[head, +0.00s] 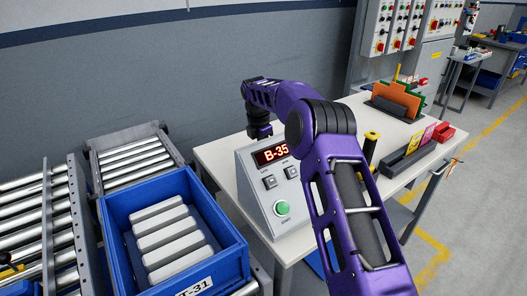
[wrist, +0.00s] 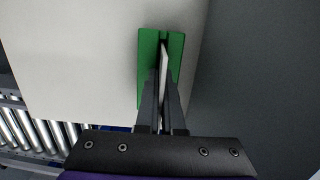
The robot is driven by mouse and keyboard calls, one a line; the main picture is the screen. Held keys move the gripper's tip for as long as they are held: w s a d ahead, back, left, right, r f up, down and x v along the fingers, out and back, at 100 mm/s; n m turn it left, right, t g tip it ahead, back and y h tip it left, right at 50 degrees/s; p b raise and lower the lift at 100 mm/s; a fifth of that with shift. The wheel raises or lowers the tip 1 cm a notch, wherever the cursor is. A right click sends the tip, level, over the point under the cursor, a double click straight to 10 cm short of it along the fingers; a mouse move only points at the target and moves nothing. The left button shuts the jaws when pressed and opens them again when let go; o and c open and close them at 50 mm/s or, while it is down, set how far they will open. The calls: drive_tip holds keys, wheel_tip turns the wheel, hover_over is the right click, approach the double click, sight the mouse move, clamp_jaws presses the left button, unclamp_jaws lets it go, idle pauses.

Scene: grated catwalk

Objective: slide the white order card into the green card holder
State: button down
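The green card holder (wrist: 146,60) lies on the pale worktop in the wrist view, with a narrow slot running along its middle. My gripper (wrist: 163,88) is shut on the white order card (wrist: 164,62), which shows nearly edge-on as a thin strip between the dark fingers. The card lines up roughly with the slot, tilted slightly against it. I cannot tell whether its lower edge is in the slot or above it. In the head view, the control box hides my fingertips, the card and the green holder.
A control box (head: 251,198) showing B-35 stands on the white table (head: 217,156). A blue crate (head: 120,223) with grey bars sits at left beside roller conveyors (head: 134,161). A dark rack with pink and yellow cards (head: 427,134) and an orange-green board stand (head: 396,98) are at right.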

idle(0.3)
drive_tip(key=c, duration=1)
unclamp_jaws()
drive_tip(key=shift+o, duration=0.4)
drive_tip(key=o, duration=0.3)
drive_tip(key=shift+o, duration=0.2)
drive_tip(key=shift+r+p, duration=0.8)
drive_tip(key=shift+r, duration=3.2)
